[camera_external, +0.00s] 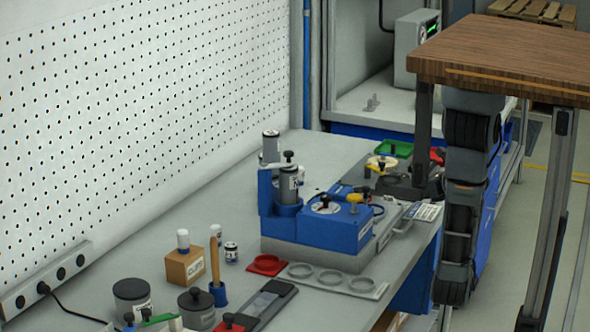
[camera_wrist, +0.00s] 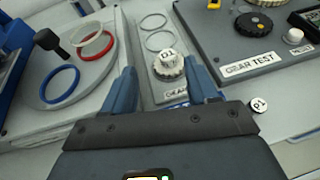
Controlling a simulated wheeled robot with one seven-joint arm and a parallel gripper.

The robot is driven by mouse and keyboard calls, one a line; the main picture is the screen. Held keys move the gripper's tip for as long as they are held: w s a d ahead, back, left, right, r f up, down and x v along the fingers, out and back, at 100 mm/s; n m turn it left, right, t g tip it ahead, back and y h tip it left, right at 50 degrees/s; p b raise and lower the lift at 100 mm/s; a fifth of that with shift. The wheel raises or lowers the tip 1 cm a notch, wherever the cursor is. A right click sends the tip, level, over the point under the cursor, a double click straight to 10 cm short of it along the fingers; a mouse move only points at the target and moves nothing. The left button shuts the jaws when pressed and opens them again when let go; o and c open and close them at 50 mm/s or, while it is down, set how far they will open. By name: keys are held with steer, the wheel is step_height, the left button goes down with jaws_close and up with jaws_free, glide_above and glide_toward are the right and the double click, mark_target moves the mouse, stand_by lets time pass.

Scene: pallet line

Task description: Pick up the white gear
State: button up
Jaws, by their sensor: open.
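The white gear (camera_wrist: 169,66), with a round top marked "D1", sits on a grey plate (camera_wrist: 151,91) in the wrist view. My gripper (camera_wrist: 162,68) is open, with one blue finger on each side of the gear. I cannot tell how far above the plate the fingertips are. The gear cannot be made out with certainty in the external view, and my gripper's fingers do not show there.
A dark "GEAR TEST" box (camera_wrist: 215,55) with a black gear (camera_wrist: 249,20) stands to the right. A cap marked "P1" (camera_wrist: 259,105) lies near it. To the left are a blue ring (camera_wrist: 60,86), a red ring (camera_wrist: 97,47) and a black-knobbed part (camera_wrist: 50,42).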

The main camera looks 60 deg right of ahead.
steer(key=shift+s+d+f, duration=0.2)
steer(key=shift+d+f, duration=0.15)
steer(key=shift+w+d+f, duration=0.1)
steer(key=shift+w+f, duration=0.1)
steer(key=shift+w, duration=0.1)
steer(key=shift+f+p+x, duration=0.1)
steer(key=shift+p+x, duration=0.2)
steer(key=shift+x, duration=1.4)
steer(key=shift+f+p+x, duration=0.15)
steer(key=shift+p+x, duration=0.1)
steer(key=shift+x, duration=1.4)
steer(key=shift+s, duration=0.1)
steer(key=shift+c, duration=0.3)
steer(key=c, duration=0.6)
